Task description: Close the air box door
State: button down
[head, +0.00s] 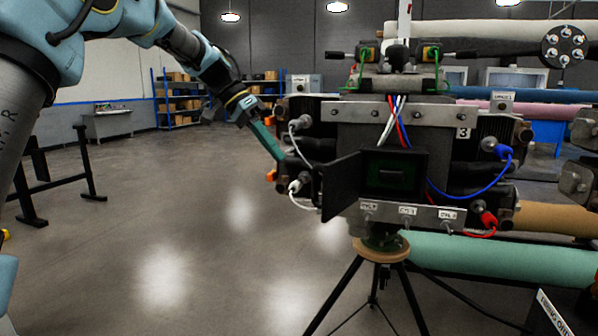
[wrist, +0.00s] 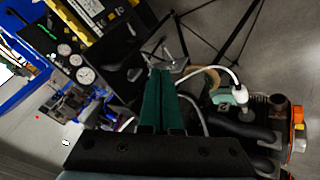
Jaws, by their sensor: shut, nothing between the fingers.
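The air box (head: 395,176) is a black box on the front of the turbine stand, with a dark inside and a faint green mark. Its black door (head: 341,187) stands open, swung out to the left of the opening. My gripper (head: 281,158) reaches down from the upper left with its green fingers together and empty. In the head view its tips are left of the door, near the stand's left side; whether they touch anything is unclear. The wrist view shows the closed fingers (wrist: 161,74) beside dark panels; which one is the door I cannot tell.
A white cable (head: 299,152) loops at the stand's left side, close to my fingers, and a white hose (wrist: 205,76) shows in the wrist view. Red, white and blue wires (head: 396,120) hang above the box. A black tripod (head: 375,275) stands below.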

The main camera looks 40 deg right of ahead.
jog(key=s+d+f+p, duration=0.2)
jog(key=s+f, duration=0.2)
jog(key=s, duration=0.2)
jog(key=shift+s+f, duration=0.15)
jog(key=shift+s, duration=0.1)
jog(key=shift+s, duration=0.15)
